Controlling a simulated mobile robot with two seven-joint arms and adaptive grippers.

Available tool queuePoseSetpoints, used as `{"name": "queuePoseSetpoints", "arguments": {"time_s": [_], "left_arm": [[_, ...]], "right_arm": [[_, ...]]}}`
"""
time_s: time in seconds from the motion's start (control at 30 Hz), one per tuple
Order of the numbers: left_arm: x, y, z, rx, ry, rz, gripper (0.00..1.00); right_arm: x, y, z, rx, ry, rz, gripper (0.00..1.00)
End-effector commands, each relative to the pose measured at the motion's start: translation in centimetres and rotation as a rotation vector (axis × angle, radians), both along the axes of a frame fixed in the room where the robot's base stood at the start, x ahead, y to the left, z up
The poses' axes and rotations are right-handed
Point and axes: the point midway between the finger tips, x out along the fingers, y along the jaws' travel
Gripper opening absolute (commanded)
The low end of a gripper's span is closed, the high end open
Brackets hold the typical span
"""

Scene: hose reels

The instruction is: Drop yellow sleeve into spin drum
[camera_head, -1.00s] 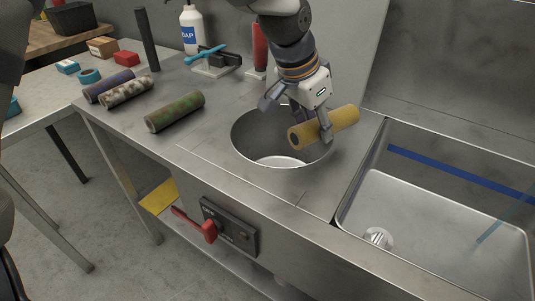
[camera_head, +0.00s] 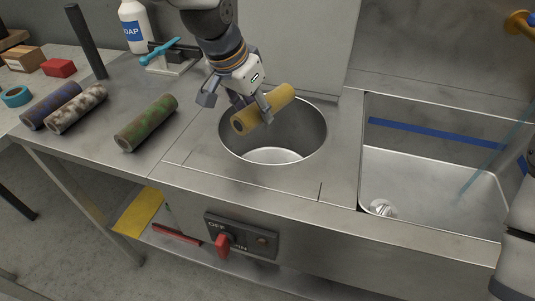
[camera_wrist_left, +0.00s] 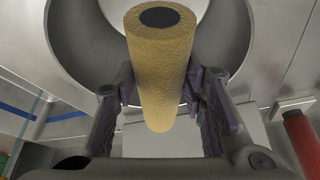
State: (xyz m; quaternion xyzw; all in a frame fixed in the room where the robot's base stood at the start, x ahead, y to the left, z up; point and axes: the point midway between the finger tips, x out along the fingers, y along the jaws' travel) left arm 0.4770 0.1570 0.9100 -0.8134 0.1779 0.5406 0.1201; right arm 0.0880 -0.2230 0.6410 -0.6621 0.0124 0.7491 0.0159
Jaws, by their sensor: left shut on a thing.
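The yellow sleeve (camera_head: 276,100) is a fuzzy hollow roll, held tilted by my left gripper (camera_head: 255,107). In the left wrist view the sleeve (camera_wrist_left: 160,75) lies between the finger pads of the left gripper (camera_wrist_left: 163,92), its open end toward the drum. The spin drum (camera_head: 316,128) is a round metal well in the counter, open at the top, with a pale floor. The sleeve is above the drum's left and back part, at about rim height or higher; the exact height is hard to tell. My right gripper is not in view.
Green (camera_head: 146,122), white-spotted (camera_head: 77,108) and blue-purple (camera_head: 51,105) sleeves lie on the counter at left. A sink (camera_head: 428,190) is at right. A red-handled switch panel (camera_head: 241,236) is on the front. A soap bottle (camera_head: 134,27) and a dark post (camera_head: 86,41) stand behind.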

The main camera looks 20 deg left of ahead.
Motion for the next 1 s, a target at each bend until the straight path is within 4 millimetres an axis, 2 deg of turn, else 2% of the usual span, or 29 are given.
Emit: {"name": "queuePoseSetpoints", "arguments": {"time_s": [0.1, 0.23, 0.57, 0.6, 0.67, 1.0], "left_arm": [[0.0, 0.0, -1.8, 0.001, 0.002, 0.0, 0.09], [0.0, 0.0, -3.1, 0.001, 0.0, 0.0, 0.09], [0.0, 0.0, -3.5, 0.001, -0.001, -0.001, 0.09], [0.0, 0.0, -3.5, 0.001, -0.001, -0.001, 0.47], [0.0, 0.0, -3.5, 0.001, -0.001, -0.001, 0.6], [-0.1, 0.1, -3.2, 0.001, -0.001, -0.001, 0.61]], "right_arm": [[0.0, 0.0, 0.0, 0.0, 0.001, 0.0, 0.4], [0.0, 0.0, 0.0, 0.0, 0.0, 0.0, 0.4], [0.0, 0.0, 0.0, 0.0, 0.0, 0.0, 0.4], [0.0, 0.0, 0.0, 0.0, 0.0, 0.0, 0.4], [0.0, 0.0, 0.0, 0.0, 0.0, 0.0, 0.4], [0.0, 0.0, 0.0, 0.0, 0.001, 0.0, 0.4]]}}
